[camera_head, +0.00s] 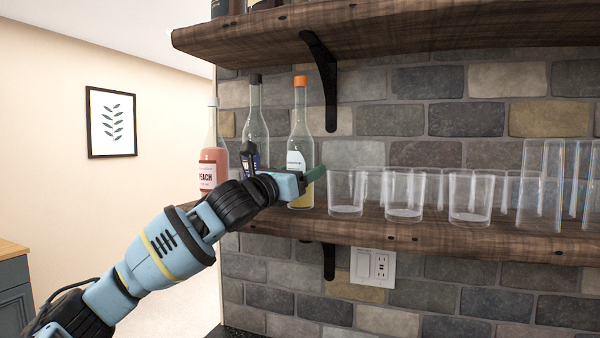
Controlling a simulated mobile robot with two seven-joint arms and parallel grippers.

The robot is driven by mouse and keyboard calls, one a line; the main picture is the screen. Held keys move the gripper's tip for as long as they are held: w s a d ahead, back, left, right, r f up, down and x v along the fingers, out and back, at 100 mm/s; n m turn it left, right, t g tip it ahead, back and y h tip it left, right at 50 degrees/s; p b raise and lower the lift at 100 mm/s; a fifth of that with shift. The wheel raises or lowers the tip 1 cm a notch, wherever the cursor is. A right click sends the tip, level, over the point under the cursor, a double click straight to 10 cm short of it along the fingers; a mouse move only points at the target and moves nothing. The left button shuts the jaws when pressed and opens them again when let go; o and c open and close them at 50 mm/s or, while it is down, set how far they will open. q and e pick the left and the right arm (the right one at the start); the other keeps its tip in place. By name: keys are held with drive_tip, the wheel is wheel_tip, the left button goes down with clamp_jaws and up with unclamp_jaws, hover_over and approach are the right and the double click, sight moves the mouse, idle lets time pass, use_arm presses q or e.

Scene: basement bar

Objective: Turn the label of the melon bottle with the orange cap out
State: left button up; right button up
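The clear bottle with the orange cap (300,120) stands upright on the lower wooden shelf, with yellow liquid low in it. Part of a white label (296,160) faces me, but its text is too small to read and my gripper covers the area below it. My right gripper is not in view.
A dark-capped bottle (255,115) and a pink peach bottle (212,160) stand just left. Clear glasses (346,193) fill the shelf (385,233) to the right, close to my gripper. An upper shelf (400,28) with a black bracket (325,80) hangs above.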

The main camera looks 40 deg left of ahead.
use_arm(q)
drive_tip(key=c, duration=0.7)
drive_tip(key=shift+d+n+y, duration=0.1)
drive_tip(key=shift+n+y, duration=0.7)
drive_tip(key=shift+y, duration=0.6)
drive_tip(key=shift+c, duration=0.2)
drive_tip(key=shift+n+g+y, duration=0.3)
drive_tip(key=shift+n+y, duration=0.5)
drive_tip(key=shift+y, duration=0.6)
drive_tip(key=o, duration=0.8)
drive_tip(key=r+v, duration=0.1)
drive_tip(key=v, duration=0.6)
drive_tip(key=r+v, duration=0.1)
drive_tip(key=v, duration=0.3)
drive_tip(key=shift+s+r, duration=0.3)
drive_tip(key=shift+s, duration=0.2)
